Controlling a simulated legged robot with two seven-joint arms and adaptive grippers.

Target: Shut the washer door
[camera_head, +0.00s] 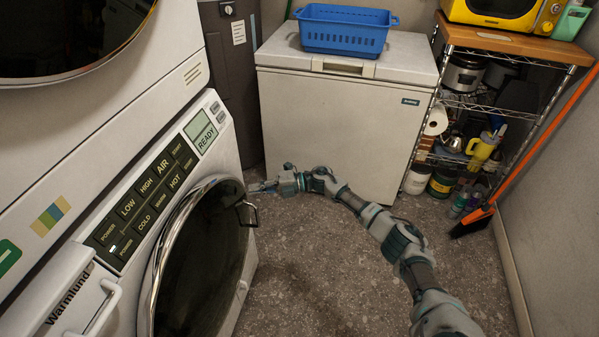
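The washer (222,157) stands at the left, under a second stacked machine. Its round door (205,265) has dark glass, a chrome rim and a black handle (249,214) on its right edge. The door looks close to the washer's front; I cannot tell whether a small gap remains. My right arm reaches in from the lower right. Its gripper (262,187) is just beyond the door's upper right edge, near the handle and apparently apart from it. Its fingers are too small to tell open or shut. My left gripper is not in view.
A white chest freezer (330,125) with a blue basket (345,30) on top stands at the back. A wire shelf (480,105) and an orange broom (530,145) are at the right. The speckled floor (310,270) in the middle is clear apart from my arm above it.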

